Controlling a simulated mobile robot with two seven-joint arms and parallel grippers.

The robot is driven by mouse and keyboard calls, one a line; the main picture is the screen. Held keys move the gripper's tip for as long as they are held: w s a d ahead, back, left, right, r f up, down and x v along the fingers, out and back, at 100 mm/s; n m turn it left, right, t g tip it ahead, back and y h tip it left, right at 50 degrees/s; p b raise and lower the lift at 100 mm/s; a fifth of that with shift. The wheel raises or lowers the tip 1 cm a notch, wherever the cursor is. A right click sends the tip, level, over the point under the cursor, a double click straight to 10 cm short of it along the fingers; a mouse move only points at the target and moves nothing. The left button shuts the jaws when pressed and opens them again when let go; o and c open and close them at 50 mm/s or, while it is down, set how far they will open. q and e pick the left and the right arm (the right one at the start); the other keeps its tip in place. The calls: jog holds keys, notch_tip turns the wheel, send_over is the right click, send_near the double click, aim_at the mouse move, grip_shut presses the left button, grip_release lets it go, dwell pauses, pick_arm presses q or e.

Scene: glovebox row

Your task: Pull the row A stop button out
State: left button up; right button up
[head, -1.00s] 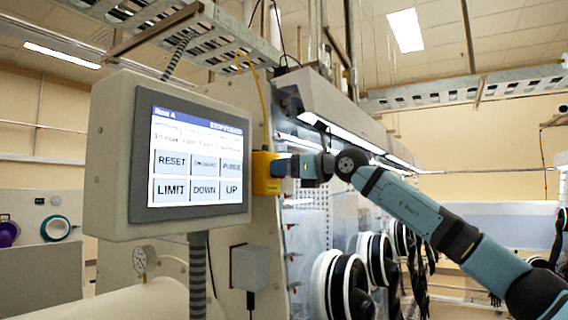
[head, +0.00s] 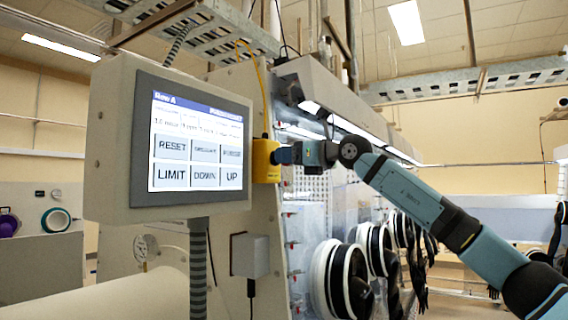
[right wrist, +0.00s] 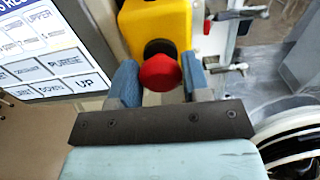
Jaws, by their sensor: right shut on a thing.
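The row A stop button (right wrist: 160,73) is a red mushroom head on a black collar, on the front of a yellow box (right wrist: 156,28) in the right wrist view. The yellow box (head: 264,161) shows in the head view on the cabinet's edge, right of the row A screen (head: 197,146). My right gripper (head: 281,155) is at the box's right side. Its two blue fingers stand on either side of the red head, and it is shut on the button. In the head view the button is hidden by the fingers. My left gripper is not in view.
The grey screen housing (head: 110,150) stands close on the left of the box. A small grey box (head: 249,255) is below it. Black and white glove ports (head: 325,280) line the cabinet below my right arm. A yellow cable (head: 256,90) rises from the yellow box.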

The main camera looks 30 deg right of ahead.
jog(key=shift+s+f, duration=0.1)
jog(key=o, duration=1.1)
jog(key=shift+c, duration=0.2)
jog(key=shift+o, duration=0.9)
jog(key=shift+s+d, duration=0.15)
jog(key=b+v, duration=0.4)
jog(key=v, duration=1)
